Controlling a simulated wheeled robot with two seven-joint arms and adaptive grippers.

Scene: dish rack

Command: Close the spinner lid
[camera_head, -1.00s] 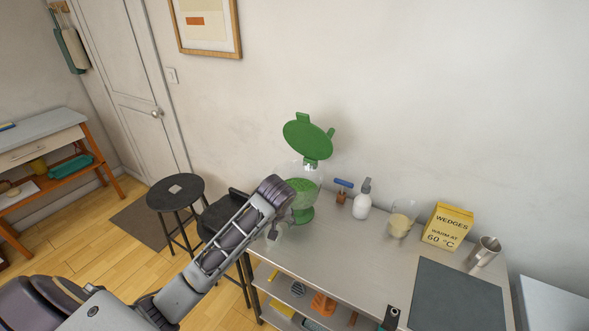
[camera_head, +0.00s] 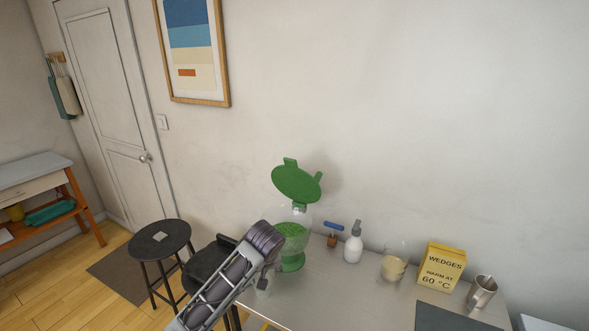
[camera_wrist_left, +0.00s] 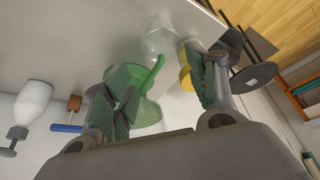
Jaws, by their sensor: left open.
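The green spinner stands on the metal table at its back left corner. Its clear bowl has a green basket (camera_head: 291,231) inside. Its green lid (camera_head: 297,184) stands tilted open above the bowl, against the wall side. My left gripper reaches in from the left, just in front of the bowl; its fingers are mostly hidden by the wrist in the head view. In the left wrist view, the left gripper (camera_wrist_left: 165,95) is open, its fingers spread wide, with a green round part of the spinner (camera_wrist_left: 146,112) showing between and beyond them. I cannot tell whether they touch. My right gripper is not in view.
A white pump bottle (camera_head: 353,248), a blue-handled brush (camera_head: 333,227), a glass (camera_head: 393,267), a yellow wedges box (camera_head: 441,266) and a metal cup (camera_head: 482,291) stand right of the spinner. A clear glass (camera_wrist_left: 165,42) is near the gripper. Black stools (camera_head: 160,239) stand left.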

